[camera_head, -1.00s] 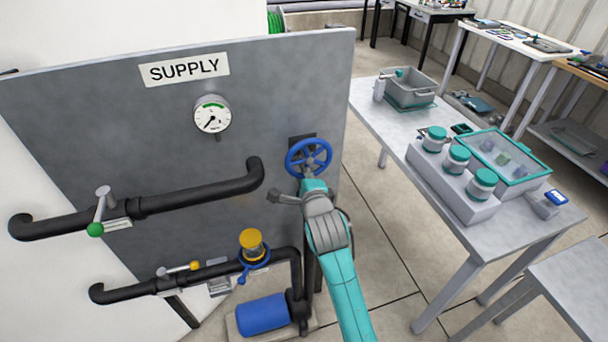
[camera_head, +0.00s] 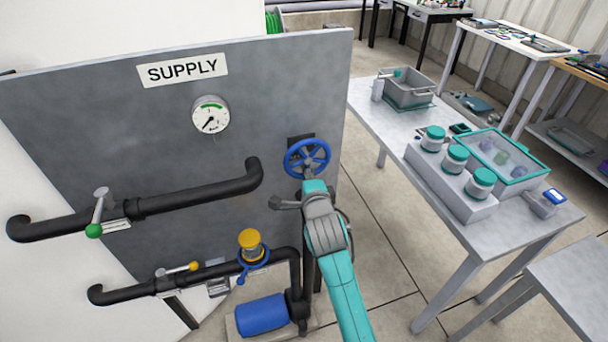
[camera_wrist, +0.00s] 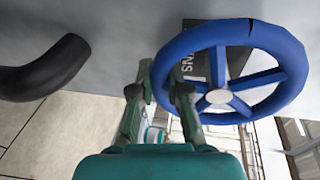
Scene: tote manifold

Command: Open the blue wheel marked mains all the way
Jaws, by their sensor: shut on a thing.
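The blue wheel (camera_head: 307,143) is mounted near the right edge of the grey panel. It also shows large in the wrist view (camera_wrist: 275,76), with several spokes and a pale hub. Behind it is a dark plate (camera_wrist: 187,68), where only the letters "NS" read, upside down. My gripper (camera_wrist: 162,82) is at the rim's left side in the wrist view, its two fingers closed on the rim. In the head view my arm reaches up to the wheel's lower edge and hides the fingers.
The grey panel (camera_head: 90,120) carries a SUPPLY sign (camera_head: 183,70), a gauge (camera_head: 210,115) and black pipes (camera_head: 200,192). A green-tipped lever (camera_head: 98,212), a yellow-capped valve (camera_head: 250,243) and a blue motor (camera_head: 262,314) stand left of my arm. A table (camera_head: 470,240) stands right, with floor between.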

